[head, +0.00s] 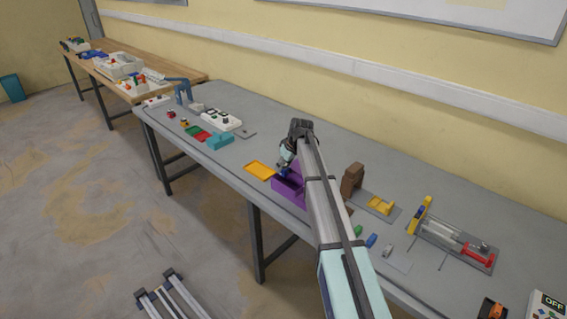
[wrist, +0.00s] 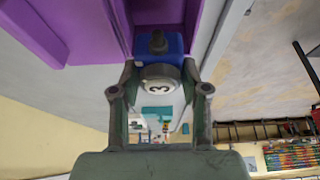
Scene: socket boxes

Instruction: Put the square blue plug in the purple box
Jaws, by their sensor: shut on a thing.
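The blue plug (wrist: 175,46) has a square blue body and a grey round part marked 3. My gripper (wrist: 160,88) is shut on it, with one finger on each side. In the head view my gripper (head: 285,165) is at the purple box (head: 289,192), over its far left part, and a little blue shows below the fingers. In the wrist view, walls of the purple box (wrist: 197,18) stand on both sides of the blue body. I cannot tell how deep the plug is or whether it touches the box. My arm hides the box's right side.
A yellow tray (head: 260,170) lies just left of the purple box. A teal block (head: 220,141) is farther left. A brown block (head: 352,178) and a yellow piece (head: 381,205) stand to the right. Small green and blue pieces (head: 371,240) lie near the front edge.

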